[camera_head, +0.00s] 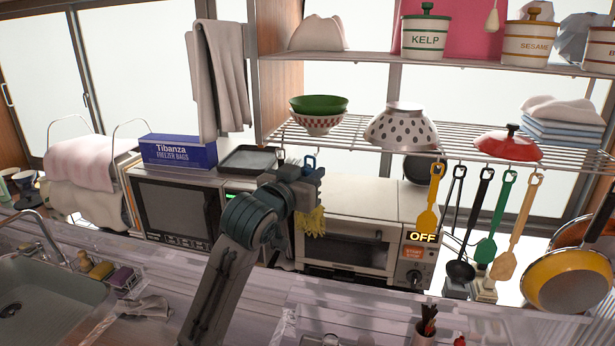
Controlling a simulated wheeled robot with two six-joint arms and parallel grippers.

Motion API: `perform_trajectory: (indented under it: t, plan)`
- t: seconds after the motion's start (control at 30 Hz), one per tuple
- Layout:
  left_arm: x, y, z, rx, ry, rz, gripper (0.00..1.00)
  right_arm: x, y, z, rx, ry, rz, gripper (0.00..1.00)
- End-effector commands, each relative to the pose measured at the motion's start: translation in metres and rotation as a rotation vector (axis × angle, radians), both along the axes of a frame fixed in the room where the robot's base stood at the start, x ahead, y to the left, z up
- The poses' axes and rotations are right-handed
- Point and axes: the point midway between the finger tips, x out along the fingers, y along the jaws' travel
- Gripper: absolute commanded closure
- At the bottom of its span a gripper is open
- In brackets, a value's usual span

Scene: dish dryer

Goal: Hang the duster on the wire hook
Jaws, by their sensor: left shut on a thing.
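The duster shows as yellow strands (313,222) hanging just below my left gripper, with a small blue piece above the jaws that looks like its handle end. My left gripper (305,186) is shut on the duster and hides most of its handle. It is below the front left part of the wire shelf (355,133). A small wire hook (281,154) hangs from the shelf's front edge, just left of and above the gripper. I cannot tell whether the blue end touches the shelf or a hook. My right gripper is not in view.
A white toaster oven (350,200) stands behind the gripper. A microwave (175,205) with a black tray (248,158) on top is to the left. A yellow spatula (428,212) and several other utensils hang from the shelf to the right. Bowls stand on the shelf.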

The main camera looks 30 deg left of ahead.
Motion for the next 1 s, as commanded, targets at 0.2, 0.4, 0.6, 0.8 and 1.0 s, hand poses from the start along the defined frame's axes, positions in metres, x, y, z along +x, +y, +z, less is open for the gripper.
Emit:
perform_trajectory:
  t: [0.2, 0.4, 0.6, 0.8, 1.0]
  plan:
    - [0.013, 0.003, -0.001, 0.000, 0.001, 0.000, 1.00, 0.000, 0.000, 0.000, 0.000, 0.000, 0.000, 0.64]
    - [0.025, 0.006, -0.002, -0.001, 0.001, -0.001, 1.00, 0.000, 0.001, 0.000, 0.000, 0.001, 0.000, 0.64]
    - [0.036, 0.009, -0.003, 0.000, 0.000, -0.001, 1.00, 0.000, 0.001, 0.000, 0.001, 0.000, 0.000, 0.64]
    - [0.048, 0.012, -0.004, 0.000, 0.000, 0.000, 1.00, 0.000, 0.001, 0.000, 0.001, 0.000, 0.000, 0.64]
    - [0.058, 0.015, -0.008, 0.000, 0.001, 0.000, 1.00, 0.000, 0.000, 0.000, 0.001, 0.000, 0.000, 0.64]
